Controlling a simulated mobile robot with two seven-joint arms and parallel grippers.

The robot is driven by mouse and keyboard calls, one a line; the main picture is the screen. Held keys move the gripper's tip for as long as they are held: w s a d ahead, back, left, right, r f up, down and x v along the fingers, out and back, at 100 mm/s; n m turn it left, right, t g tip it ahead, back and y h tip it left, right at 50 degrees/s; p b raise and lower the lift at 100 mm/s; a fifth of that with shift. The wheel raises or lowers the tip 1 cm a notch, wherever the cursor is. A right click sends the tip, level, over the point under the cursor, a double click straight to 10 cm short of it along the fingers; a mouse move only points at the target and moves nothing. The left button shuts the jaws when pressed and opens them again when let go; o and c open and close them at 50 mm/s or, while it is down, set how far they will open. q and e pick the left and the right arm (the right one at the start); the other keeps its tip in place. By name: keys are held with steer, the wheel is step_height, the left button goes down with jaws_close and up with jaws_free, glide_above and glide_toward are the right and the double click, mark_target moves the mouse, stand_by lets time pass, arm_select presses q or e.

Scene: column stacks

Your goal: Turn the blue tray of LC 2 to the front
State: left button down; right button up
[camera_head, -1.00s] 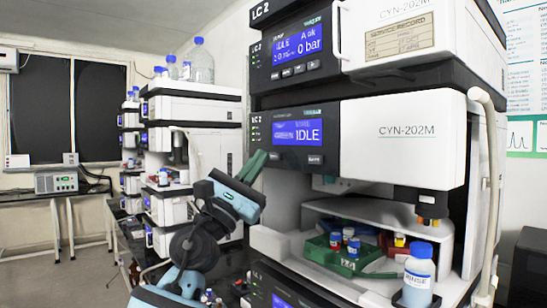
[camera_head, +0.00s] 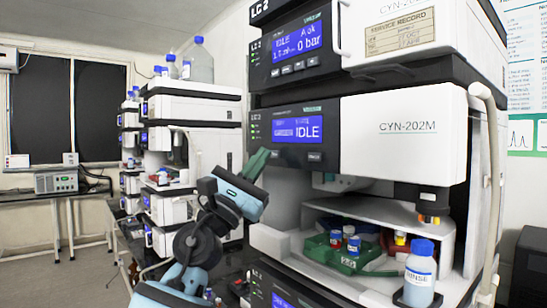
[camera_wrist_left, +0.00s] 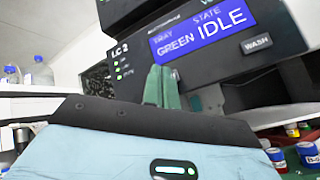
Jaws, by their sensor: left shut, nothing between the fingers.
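The LC 2 stack fills the right half of the head view. In its open bay a green tray (camera_head: 350,260) faces the front and holds small vials with blue and red parts. My left gripper (camera_head: 257,162) is in front of the left edge of the LC 2 module panel, above and left of the bay. In the left wrist view its green fingers (camera_wrist_left: 162,88) are together and empty, close to the panel beside the display reading GREEN, IDLE.
A bottle labelled RINSE (camera_head: 419,274) stands at the bay's front right. A dark nozzle (camera_head: 428,204) hangs above the bay. A pale tube (camera_head: 490,180) runs down the right side. Another instrument stack (camera_head: 190,150) stands behind my left arm.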

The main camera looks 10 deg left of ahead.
arm_select(q)
steer(key=shift+w+d+b, duration=0.3)
steer(key=shift+w, duration=0.1)
arm_select(e)
steer(key=shift+s+f, duration=0.25)
steer(key=shift+f, duration=0.2)
stand_by(0.6)
arm_select(q)
steer(key=shift+s, duration=0.1)
arm_select(e)
steer(key=shift+r, duration=0.1)
arm_select(q)
steer(key=shift+s+a+p, duration=0.5)
steer(key=shift+s+p, duration=0.05)
steer(key=shift+s, duration=0.05)
arm_select(e)
steer(key=shift+w+r, duration=0.5)
steer(key=shift+r, duration=0.2)
